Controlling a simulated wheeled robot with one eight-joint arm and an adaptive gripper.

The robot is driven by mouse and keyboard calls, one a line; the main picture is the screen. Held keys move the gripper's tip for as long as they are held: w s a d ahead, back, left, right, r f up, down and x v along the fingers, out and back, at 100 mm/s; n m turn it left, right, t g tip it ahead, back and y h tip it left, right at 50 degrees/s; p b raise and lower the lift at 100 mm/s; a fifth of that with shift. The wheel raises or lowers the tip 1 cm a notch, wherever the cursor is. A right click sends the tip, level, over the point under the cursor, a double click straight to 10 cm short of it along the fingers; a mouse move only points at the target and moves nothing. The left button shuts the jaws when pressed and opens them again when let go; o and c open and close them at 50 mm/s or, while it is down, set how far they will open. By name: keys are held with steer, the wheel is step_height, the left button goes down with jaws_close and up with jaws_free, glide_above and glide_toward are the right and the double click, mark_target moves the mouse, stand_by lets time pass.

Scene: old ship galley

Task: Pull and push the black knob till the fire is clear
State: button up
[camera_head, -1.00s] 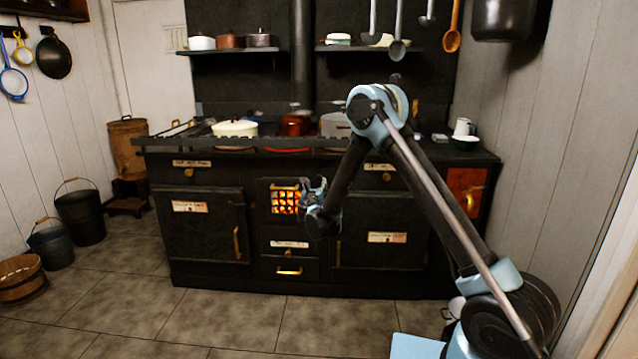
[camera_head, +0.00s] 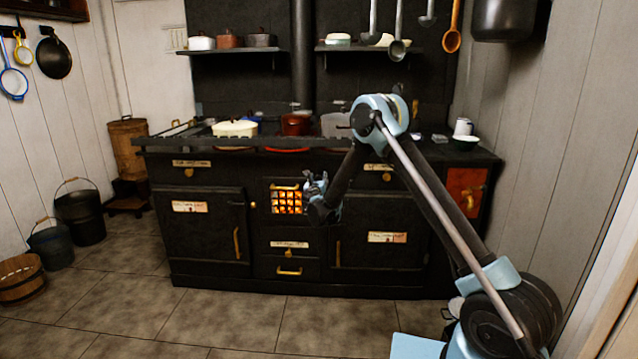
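The black stove (camera_head: 205,275) stands against the back wall. Its firebox grate (camera_head: 287,202) is in the middle of the front, with bright orange fire showing through the bars. My gripper (camera_head: 316,178) is just right of the grate, in front of the stove, and hides the area to its right. It is small and dark against the stove, so I cannot tell its opening or whether it touches anything. I cannot pick out the black knob for sure. A small dark spot shows on the white label (camera_head: 290,244) of the drawer below the grate.
Oven doors with brass handles (camera_head: 237,243) flank the firebox. A rail (camera_head: 200,146) runs along the stove's top edge, with pots behind it. Buckets (camera_head: 80,215) stand on the floor at left. The tiled floor in front is clear.

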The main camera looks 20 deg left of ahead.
jaws_close()
steer(key=s+d, duration=0.1)
steer(key=s, duration=0.5)
steer(key=shift+s+d, duration=0.25)
steer(key=shift+d, duration=0.05)
steer(key=shift+o, duration=2.4)
jaws_free()
steer(key=s+d, duration=0.2)
steer(key=s, duration=0.9)
steer(key=shift+s+d, duration=0.15)
steer(key=shift+s, duration=0.2)
